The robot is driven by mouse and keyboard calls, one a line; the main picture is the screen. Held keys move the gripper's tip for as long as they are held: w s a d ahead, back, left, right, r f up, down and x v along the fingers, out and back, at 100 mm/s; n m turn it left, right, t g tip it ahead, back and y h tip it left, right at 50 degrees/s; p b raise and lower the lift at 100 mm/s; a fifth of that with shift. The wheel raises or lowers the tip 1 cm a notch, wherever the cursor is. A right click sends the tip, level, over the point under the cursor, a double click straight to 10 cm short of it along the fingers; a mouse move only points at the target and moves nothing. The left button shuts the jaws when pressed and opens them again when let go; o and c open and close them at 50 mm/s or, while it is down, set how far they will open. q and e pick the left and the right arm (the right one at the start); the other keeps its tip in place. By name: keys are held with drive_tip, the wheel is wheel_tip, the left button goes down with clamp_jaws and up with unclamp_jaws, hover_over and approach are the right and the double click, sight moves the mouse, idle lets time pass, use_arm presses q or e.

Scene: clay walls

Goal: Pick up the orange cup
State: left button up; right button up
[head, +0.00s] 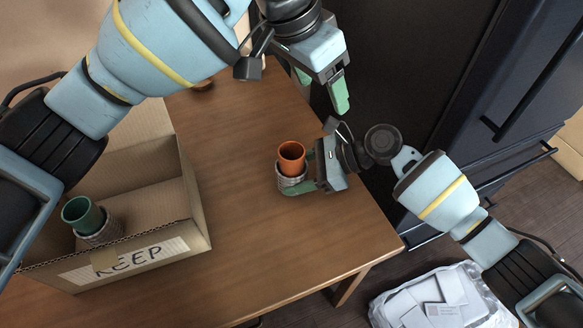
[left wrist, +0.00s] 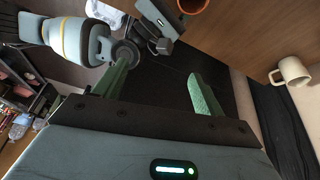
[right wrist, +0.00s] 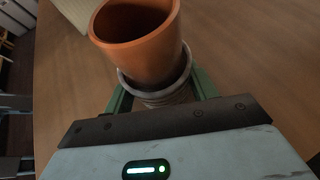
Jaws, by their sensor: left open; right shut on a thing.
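The orange cup (head: 291,157) sits nested in a grey ribbed holder (head: 294,186) near the table's right edge. My right gripper (head: 302,172) is shut around the holder, below the orange cup; the right wrist view shows the orange cup (right wrist: 138,45) tilted in the holder's rim (right wrist: 155,92), with the green fingers at the holder's sides. I cannot tell whether the holder touches the table. My left gripper (head: 322,90) is open and empty, above and beyond the cup past the table's edge. The orange cup's rim also shows at the top of the left wrist view (left wrist: 193,6).
A cardboard box (head: 190,232) marked KEEP stands on the table's left, holding a green cup (head: 82,216) in a similar holder. A white mug (left wrist: 293,72) shows in the left wrist view. A dark cabinet (head: 480,70) stands right of the table (head: 240,240). The table between box and cup is clear.

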use_arm(q)
drive_tip(key=a+f+n+g+y, duration=0.1)
drive_tip(key=a+f+n+y, duration=0.15)
drive_tip(key=a+f, duration=0.2)
approach(292, 152)
drive_tip(key=shift+s+d+f, duration=0.55)
drive_tip(key=shift+s+f, duration=0.25)
drive_tip(key=shift+f, duration=0.3)
drive_tip(key=shift+m, duration=0.25)
drive_tip(key=shift+w+f, duration=0.15)
drive_tip(key=shift+f, duration=2.5)
drive_tip(key=c, duration=1.4)
wheel_tip(292, 152, up, 10)
drive_tip(key=shift+r, duration=0.1)
drive_tip(key=shift+c, duration=0.3)
use_arm(e)
drive_tip(key=o, duration=0.9)
drive_tip(key=shift+c, duration=0.2)
drive_tip(key=v, duration=1.2)
